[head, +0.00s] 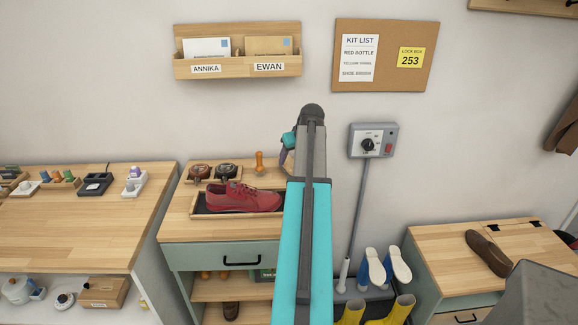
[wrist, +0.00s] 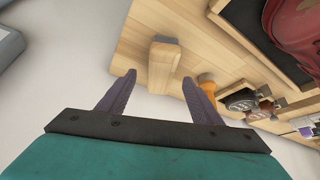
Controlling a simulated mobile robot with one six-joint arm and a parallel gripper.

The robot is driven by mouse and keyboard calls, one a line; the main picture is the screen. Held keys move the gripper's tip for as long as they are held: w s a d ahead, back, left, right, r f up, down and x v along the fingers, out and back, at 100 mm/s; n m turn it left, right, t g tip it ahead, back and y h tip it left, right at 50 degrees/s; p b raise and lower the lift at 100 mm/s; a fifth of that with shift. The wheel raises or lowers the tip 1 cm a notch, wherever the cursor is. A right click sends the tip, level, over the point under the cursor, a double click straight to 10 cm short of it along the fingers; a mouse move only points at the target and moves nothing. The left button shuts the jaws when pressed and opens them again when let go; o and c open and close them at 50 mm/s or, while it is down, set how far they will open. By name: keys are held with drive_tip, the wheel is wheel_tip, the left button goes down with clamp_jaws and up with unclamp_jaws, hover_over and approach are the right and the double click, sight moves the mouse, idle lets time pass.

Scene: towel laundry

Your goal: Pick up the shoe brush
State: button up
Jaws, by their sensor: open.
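A pale wooden block with a greyish strip at one end, which looks like the shoe brush (wrist: 162,67), sits near the edge of the wooden counter in the wrist view. My gripper (wrist: 159,76) is open, with one purple finger on each side of the block's near end. I cannot tell whether either finger touches it. In the head view my gripper (head: 284,157) is at the counter's back right, partly behind my arm. The brush is hidden there by my arm.
A red shoe (head: 243,197) lies in a dark-lined tray (head: 197,212) on the counter (head: 180,227). An orange-handled tool (head: 259,163) stands near the brush, also in the wrist view (wrist: 207,86). Two round tins (head: 213,172) stand behind the shoe. A grey switch box (head: 373,140) is on the wall.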

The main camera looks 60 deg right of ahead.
sight(290, 162)
drive_tip(key=shift+w+d+f, duration=0.1)
drive_tip(key=shift+w+f, duration=0.1)
drive_tip(key=shift+f, duration=0.25)
drive_tip(key=shift+p+x, duration=0.7)
drive_tip(key=shift+x, duration=0.5)
drive_tip(key=shift+p+x, duration=0.3)
drive_tip(key=shift+x, duration=1.1)
drive_tip(key=shift+w, duration=0.15)
drive_tip(key=shift+c, duration=0.4)
drive_tip(key=c, duration=1.2)
drive_tip(key=shift+r, duration=0.1)
